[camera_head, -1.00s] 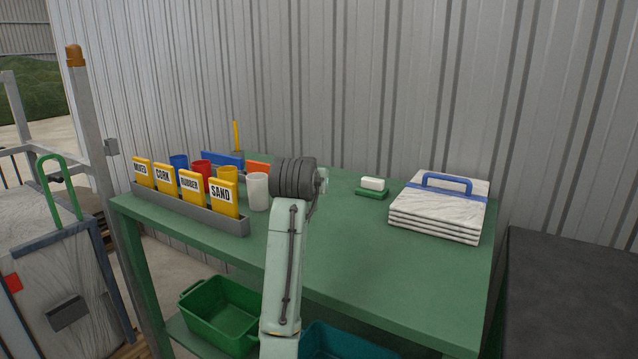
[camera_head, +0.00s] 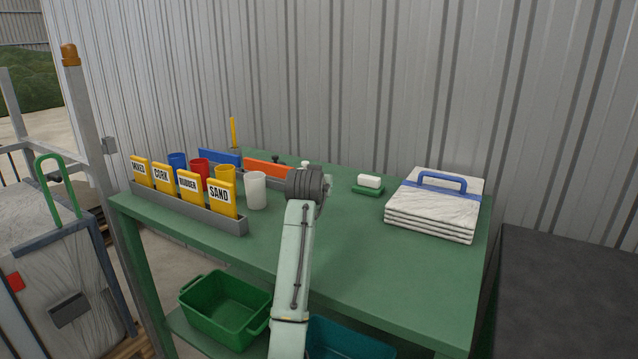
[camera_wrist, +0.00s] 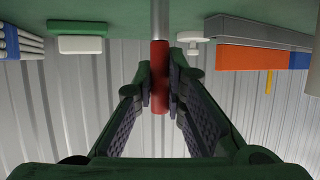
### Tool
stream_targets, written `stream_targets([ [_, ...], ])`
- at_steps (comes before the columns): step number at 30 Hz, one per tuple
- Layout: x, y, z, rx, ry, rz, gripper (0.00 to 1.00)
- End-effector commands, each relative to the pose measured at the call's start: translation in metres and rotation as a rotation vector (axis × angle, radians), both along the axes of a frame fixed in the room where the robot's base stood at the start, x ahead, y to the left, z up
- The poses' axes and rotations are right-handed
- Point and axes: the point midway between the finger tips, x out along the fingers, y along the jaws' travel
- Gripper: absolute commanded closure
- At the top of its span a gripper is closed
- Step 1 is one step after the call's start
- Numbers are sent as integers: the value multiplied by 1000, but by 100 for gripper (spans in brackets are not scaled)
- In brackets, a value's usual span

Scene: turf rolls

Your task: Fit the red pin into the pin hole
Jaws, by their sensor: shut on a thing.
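The red pin (camera_wrist: 159,88) shows in the wrist view, upright in the picture between the fingers of my gripper (camera_wrist: 159,78). The fingers are shut on its red part. A grey metal shaft (camera_wrist: 160,20) runs from the red part to the top edge of the wrist view, where the green table lies. The shaft's far end is out of view. In the head view my arm hides the pin and the fingers. I cannot make out the pin hole in either view.
An orange bar (camera_head: 268,168) and a white knob (camera_head: 305,165) are close beside my wrist. A white cup (camera_head: 256,190) and labelled yellow signs (camera_head: 190,186) stand left. A green-and-white block (camera_head: 368,185) and stacked white slabs (camera_head: 432,218) lie right. The table (camera_head: 350,240) is clear in front.

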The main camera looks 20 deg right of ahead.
Motion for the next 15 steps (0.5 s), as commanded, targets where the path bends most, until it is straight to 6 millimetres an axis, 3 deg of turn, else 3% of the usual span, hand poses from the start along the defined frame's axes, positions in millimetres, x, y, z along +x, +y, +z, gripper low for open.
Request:
stream_targets([
  [4, 0, 0, -3, 0, 0, 0, 100],
  [5, 0, 0, -4, 0, 1, 0, 88],
  [15, 0, 0, -3, 0, 1, 0, 68],
])
